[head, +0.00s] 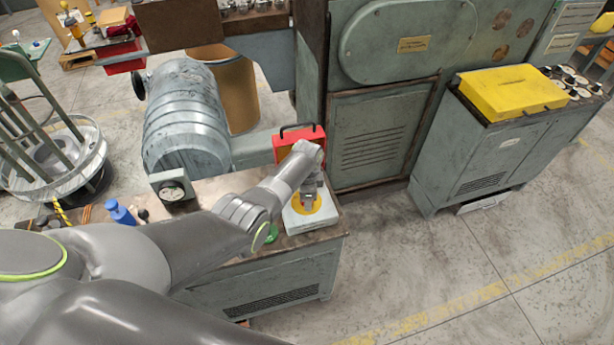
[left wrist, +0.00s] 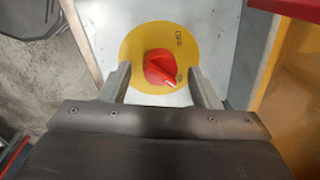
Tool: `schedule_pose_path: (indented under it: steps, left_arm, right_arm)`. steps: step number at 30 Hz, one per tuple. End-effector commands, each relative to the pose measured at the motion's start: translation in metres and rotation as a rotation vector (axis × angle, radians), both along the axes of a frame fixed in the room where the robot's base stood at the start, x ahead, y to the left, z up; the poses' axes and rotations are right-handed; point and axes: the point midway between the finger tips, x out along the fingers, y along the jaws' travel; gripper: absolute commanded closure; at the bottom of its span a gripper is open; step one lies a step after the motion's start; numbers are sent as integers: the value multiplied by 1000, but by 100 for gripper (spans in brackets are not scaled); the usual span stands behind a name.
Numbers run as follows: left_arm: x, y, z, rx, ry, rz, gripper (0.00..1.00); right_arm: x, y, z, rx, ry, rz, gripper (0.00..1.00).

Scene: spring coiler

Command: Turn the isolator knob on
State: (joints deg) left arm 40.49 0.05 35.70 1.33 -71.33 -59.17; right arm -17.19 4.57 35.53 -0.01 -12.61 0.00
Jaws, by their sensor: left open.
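The isolator is a pale box (head: 300,222) with a yellow disc (head: 326,205) on the bench corner. In the left wrist view the yellow disc (left wrist: 132,48) carries a red knob (left wrist: 158,66). "OFF" is printed at the disc's upper right. The knob's grip bar slants to the lower right, its end close to a second, small mark that I cannot read surely. My left gripper (head: 309,200) is over the disc. In the left wrist view its open fingers (left wrist: 160,75) stand either side of the knob, with gaps between. My right gripper is out of view.
A red box with a black handle (head: 290,148) stands just behind the isolator. A green machine (head: 385,125) rises behind it. A dial gauge (head: 173,191) and a blue bottle (head: 120,212) are on the bench to the left. The floor at right is clear.

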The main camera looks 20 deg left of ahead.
Motion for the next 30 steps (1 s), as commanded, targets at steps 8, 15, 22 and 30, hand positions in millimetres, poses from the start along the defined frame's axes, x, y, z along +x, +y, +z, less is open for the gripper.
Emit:
schedule_pose_path:
  steps: [8, 15, 22, 30]
  left_arm:
    - [-1, -1, 33, -1, -4, -1, 43]
    - [-3, -2, 66, 0, -5, -1, 43]
    - [-6, -3, 103, 0, -4, -1, 43]
    - [-9, -4, 147, 0, -5, -1, 43]
  right_arm:
    - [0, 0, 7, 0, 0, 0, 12]
    - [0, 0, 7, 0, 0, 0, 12]
    - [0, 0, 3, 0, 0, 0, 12]
    - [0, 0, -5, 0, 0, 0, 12]
